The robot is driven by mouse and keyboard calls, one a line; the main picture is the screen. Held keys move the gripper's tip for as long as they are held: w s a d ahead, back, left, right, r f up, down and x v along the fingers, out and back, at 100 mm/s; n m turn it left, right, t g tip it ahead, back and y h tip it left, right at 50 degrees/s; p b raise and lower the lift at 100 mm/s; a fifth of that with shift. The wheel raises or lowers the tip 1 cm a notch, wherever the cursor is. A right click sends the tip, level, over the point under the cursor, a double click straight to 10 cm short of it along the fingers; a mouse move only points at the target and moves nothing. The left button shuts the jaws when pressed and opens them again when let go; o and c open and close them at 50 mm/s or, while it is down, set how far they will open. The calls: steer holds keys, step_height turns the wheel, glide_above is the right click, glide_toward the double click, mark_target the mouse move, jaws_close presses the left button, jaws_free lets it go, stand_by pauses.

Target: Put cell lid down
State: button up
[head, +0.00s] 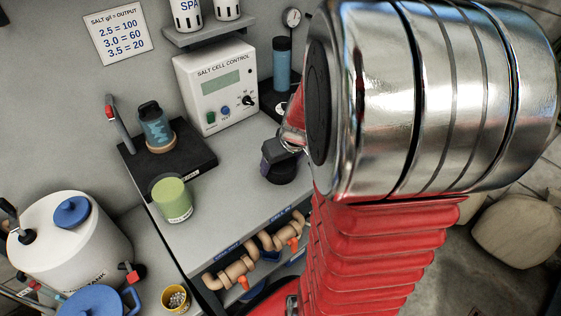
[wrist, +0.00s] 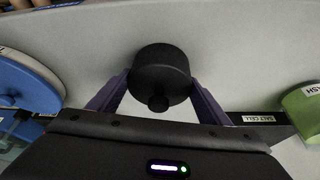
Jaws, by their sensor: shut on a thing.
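My gripper (head: 281,160) is low at the right part of the grey bench, partly hidden behind my arm in the head view. In the wrist view its purple fingers (wrist: 160,95) are shut on a round black lid with a small knob (wrist: 160,70). The lid is over or on the pale bench surface (wrist: 230,45); I cannot tell if it touches. In the head view the lid is hard to tell from the dark gripper. A teal cell (head: 157,132) stands upright on a black tray (head: 190,158) to the left.
A green cup (head: 172,199) stands near the bench's left edge. The salt cell control box (head: 215,85) and a blue cylinder (head: 281,62) stand at the back. A white tank (head: 70,240) is lower left. The bench between tray and gripper is clear.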

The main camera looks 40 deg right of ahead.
steer(key=o, duration=1)
steer(key=shift+o, duration=0.2)
steer(key=v, duration=1.2)
steer(key=shift+a, duration=0.1)
steer(key=s+a+r+n, duration=0.1)
steer(key=s+a+r, duration=0.1)
steer(key=a, duration=0.8)
steer(key=s+a+r+n+t, duration=0.1)
steer(key=s+a, duration=0.3)
steer(key=a, duration=0.7)
steer(key=shift+s+a+r+y, duration=0.2)
steer(key=shift+r+y, duration=0.2)
steer(key=shift+r, duration=0.35)
